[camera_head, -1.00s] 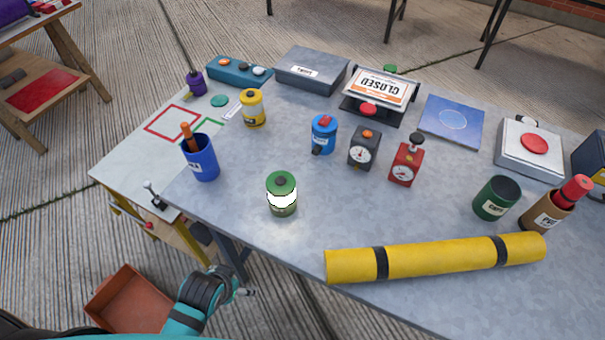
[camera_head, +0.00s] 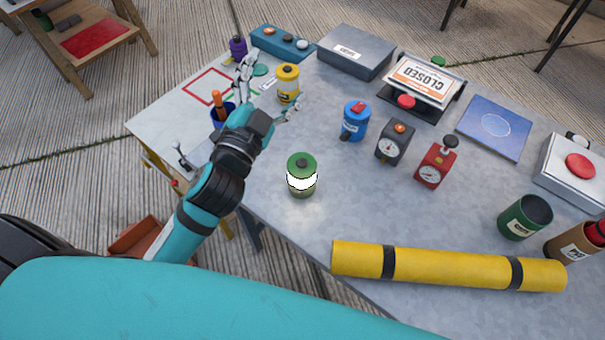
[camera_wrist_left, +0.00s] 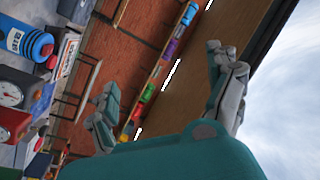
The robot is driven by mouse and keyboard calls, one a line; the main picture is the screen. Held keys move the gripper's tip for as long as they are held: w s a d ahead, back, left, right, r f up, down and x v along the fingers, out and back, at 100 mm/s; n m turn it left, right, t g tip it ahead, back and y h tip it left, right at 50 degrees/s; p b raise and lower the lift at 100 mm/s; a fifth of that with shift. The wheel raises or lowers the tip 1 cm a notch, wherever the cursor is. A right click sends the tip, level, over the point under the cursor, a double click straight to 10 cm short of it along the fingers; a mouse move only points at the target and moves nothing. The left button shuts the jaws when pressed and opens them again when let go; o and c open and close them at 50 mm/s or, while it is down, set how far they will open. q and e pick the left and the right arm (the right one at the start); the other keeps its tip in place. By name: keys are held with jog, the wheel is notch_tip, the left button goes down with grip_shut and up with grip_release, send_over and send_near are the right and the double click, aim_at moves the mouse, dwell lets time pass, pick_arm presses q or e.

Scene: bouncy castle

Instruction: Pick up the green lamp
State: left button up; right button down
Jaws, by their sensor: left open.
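The green lamp (camera_head: 301,176), with a green cap and a glowing white band, stands upright on the grey table (camera_head: 300,225) near its front edge. My left gripper (camera_head: 270,88) is open and empty. In the head view it shows above the table's left part, up and left of the lamp, apart from it. Its two spread fingers also show in the left wrist view (camera_wrist_left: 165,105), where the lamp is not seen. My right gripper is in neither view.
A yellow lamp (camera_head: 288,84) shows close beside my left fingers. A blue cup (camera_head: 217,116) is partly hidden behind my left gripper. A blue lamp (camera_head: 355,121) and gauges stand right of the green lamp. A yellow roll (camera_head: 450,266) lies along the front edge.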

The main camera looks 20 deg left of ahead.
pick_arm(q)
jog(key=s+d+r+m+h, duration=0.3)
jog(key=d+r+m+h, duration=0.6)
jog(key=r+m+h, duration=0.4)
jog(key=s+d+f+m+g+h, duration=0.3)
jog(key=s+d+m+g, duration=0.15)
jog(key=m+g, duration=0.45)
jog(key=s+d+f+m+g+h, duration=0.2)
jog(key=s+d+m+g, duration=0.2)
jog(key=d+m+g, duration=0.55)
jog(key=m+t+y, duration=0.2)
jog(key=m+y, duration=0.4)
jog(key=y, duration=1)
send_near(298, 165)
jog(key=shift+n, duration=0.25)
jog(key=p+x, duration=0.1)
jog(key=x, duration=0.9)
jog(key=shift+w+d+f+p, duration=0.1)
jog(key=shift+f+p, duration=0.1)
jog(key=shift+p, duration=0.2)
jog(key=shift+w+d+f+p, duration=0.2)
jog(key=shift+f+p, duration=0.1)
jog(key=shift+f, duration=0.25)
jog(key=p+x, duration=0.1)
jog(key=x, duration=0.3)
jog(key=shift+w+f, duration=0.1)
jog(key=shift+f, duration=0.05)
